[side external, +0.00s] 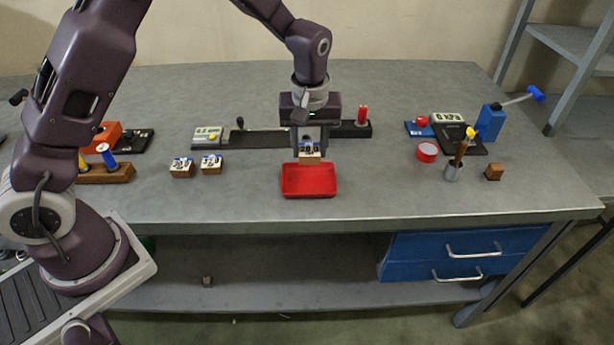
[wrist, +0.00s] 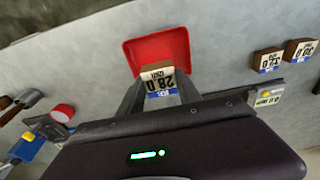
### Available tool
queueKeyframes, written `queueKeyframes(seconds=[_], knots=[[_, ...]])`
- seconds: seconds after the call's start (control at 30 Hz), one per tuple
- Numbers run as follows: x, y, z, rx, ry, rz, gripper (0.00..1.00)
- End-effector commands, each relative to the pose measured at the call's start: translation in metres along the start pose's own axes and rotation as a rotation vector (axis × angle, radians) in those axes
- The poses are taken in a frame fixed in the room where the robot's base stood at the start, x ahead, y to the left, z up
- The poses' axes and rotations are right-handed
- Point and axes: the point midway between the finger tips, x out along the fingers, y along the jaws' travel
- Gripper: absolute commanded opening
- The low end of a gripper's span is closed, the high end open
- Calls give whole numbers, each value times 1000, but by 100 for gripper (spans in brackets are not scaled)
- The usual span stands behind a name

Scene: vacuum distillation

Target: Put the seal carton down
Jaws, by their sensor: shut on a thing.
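The seal carton (side external: 309,152) is a small box with a white and blue label. It is between the fingers of my gripper (side external: 309,150), which is shut on it. In the wrist view the carton (wrist: 159,82) shows a label reading 28.0, and my gripper's fingers (wrist: 160,92) flank it. The carton is at the far edge of a red tray (side external: 309,194); the tray also shows in the wrist view (wrist: 183,44). I cannot tell whether the carton touches the tray. The visible tray floor is empty.
Two similar labelled cartons (side external: 181,168) (side external: 211,164) stand left of the tray. A display device (side external: 207,136) is behind them. The front of the bench is clear.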

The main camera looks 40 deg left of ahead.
Motion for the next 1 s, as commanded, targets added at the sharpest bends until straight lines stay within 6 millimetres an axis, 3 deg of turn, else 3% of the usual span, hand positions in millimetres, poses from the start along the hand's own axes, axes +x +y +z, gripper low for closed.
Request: queueKeyframes(seconds=[0.33, 0.73, 0.77, 0.8, 0.87, 1.0], knots=[[67, -2, 10, -3, -2, -3, 2], [76, -1, 11, -2, -1, 0, 2], [76, -1, 10, -2, 0, 0, 45], [75, -1, 10, -2, 0, 0, 53], [75, -1, 10, -2, 0, 0, 63], [75, -1, 10, -2, 0, 0, 63]])
